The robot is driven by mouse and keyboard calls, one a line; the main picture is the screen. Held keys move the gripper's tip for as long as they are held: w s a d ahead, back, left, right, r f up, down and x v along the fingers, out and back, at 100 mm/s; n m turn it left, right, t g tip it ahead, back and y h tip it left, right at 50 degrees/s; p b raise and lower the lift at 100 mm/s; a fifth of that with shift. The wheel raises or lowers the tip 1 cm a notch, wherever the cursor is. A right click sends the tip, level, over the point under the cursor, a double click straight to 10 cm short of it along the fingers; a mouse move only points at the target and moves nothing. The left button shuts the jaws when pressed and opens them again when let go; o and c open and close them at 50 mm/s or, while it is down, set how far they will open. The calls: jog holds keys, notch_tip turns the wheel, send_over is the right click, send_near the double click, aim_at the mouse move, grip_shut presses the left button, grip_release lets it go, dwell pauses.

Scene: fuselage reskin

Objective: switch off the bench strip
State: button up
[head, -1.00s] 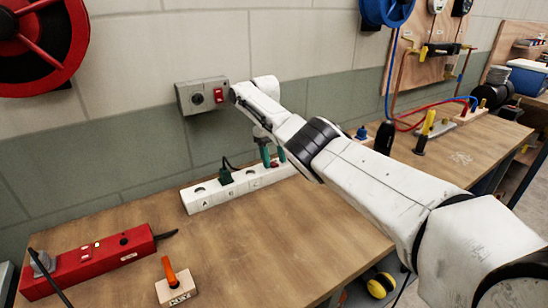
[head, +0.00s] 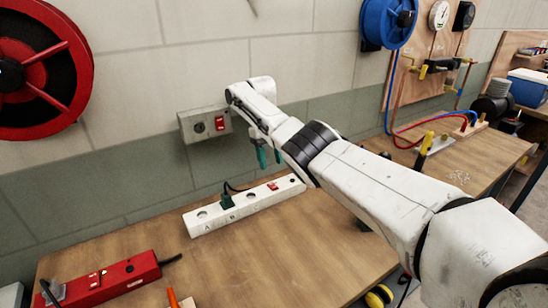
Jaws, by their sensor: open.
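The bench strip (head: 240,209) is a long white power strip lying at the back of the wooden bench, with lettered sockets. A dark green plug (head: 227,201) sits in one socket. A small red rocker switch (head: 272,186) is on its top face towards the right end; I cannot tell its position. My gripper (head: 268,157) has green fingertips pointing down, above the strip near the switch and apart from it in the picture. It is open and seems empty. My arm hides part of the bench to the right.
A grey wall box (head: 205,124) with a socket and red switch is on the wall behind. A red power strip (head: 100,281) lies at the bench's front left. A red hose reel (head: 40,68) hangs at left.

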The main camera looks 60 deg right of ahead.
jog(key=p+v, duration=0.2)
jog(key=v, duration=0.1)
dwell(0.9)
